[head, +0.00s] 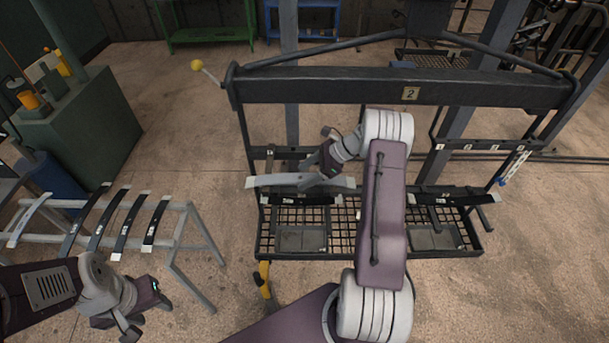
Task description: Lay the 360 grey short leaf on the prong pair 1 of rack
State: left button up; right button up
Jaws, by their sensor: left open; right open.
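A light grey leaf (280,180) lies level across the left part of the rack (330,86), above a black leaf (300,198). My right gripper (320,172) is open at the grey leaf's right half, with the fingers close to it. I cannot tell whether the fingers touch it, or whether it rests fully on a prong pair, as the gripper and my arm hide part of this area. My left gripper (148,318) is open and empty at the lower left, below the stand.
A grey stand (190,225) at the left holds several black leaves (128,228) and a light grey one (30,218). Another black leaf (455,196) lies on the rack's right side. Numbered tags (466,147) mark the right rail. A green cabinet (85,125) stands behind the stand.

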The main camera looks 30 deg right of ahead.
jog(key=b+v, duration=0.3)
jog(key=v, duration=0.5)
jog(key=shift+f, duration=0.1)
jog(key=shift+s+d+r, duration=0.15)
jog(key=shift+d+r, duration=0.05)
jog(key=shift+r, duration=0.15)
